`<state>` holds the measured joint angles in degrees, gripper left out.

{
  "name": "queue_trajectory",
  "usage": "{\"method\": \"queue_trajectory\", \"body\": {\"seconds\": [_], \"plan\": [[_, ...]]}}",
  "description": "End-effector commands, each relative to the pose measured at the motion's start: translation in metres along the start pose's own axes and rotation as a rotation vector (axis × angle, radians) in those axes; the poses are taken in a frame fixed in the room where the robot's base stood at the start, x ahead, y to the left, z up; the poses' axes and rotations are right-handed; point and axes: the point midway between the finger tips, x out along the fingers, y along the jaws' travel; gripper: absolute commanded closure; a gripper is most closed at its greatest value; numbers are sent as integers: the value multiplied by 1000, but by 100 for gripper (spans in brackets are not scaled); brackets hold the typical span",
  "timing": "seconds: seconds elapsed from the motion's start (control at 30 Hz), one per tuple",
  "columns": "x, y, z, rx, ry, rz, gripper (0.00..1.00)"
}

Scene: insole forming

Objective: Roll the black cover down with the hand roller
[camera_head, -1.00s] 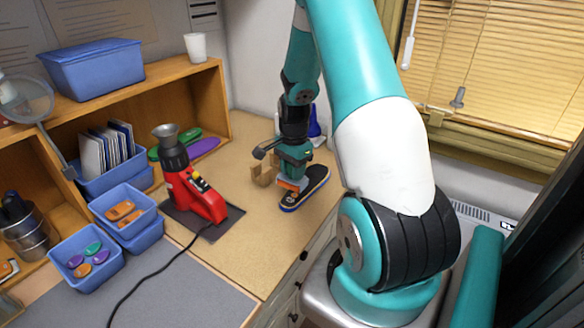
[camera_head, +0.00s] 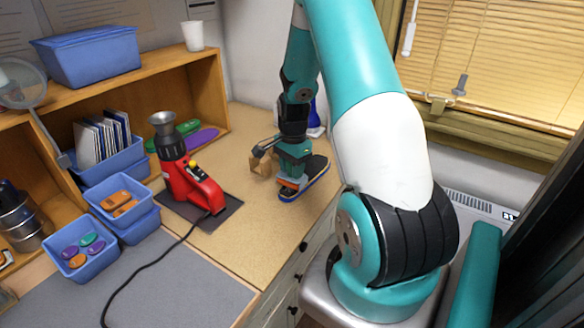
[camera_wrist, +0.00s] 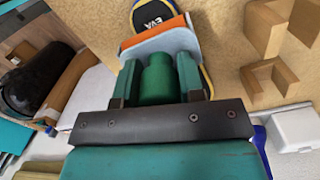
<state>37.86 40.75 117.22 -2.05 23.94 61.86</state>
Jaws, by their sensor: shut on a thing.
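The insole with its black cover (camera_head: 318,170) and blue edge lies on the tan worktop, toward the right. My gripper (camera_head: 292,172) is low over the near part of the insole. Its fingers in the wrist view (camera_wrist: 158,85) are shut on the green handle of the hand roller (camera_wrist: 156,84). The roller's pale grey-blue body and orange part (camera_head: 290,186) are over the insole, at or just above the cover. The exact contact is hidden.
A cardboard-coloured block (camera_head: 261,163) stands close left of my gripper. A red tool with a grey funnel top (camera_head: 190,180) stands on a dark mat farther left, its cord trailing forward. A blue bottle (camera_head: 315,122) stands behind. Front worktop is clear.

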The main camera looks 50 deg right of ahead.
Motion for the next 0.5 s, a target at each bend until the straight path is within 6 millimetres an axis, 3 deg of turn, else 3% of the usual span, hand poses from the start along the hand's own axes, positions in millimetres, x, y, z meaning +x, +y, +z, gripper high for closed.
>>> {"method": "queue_trajectory", "body": {"seconds": [0.5], "plan": [[6, 0, 0, 0, 0, -1, 83]]}}
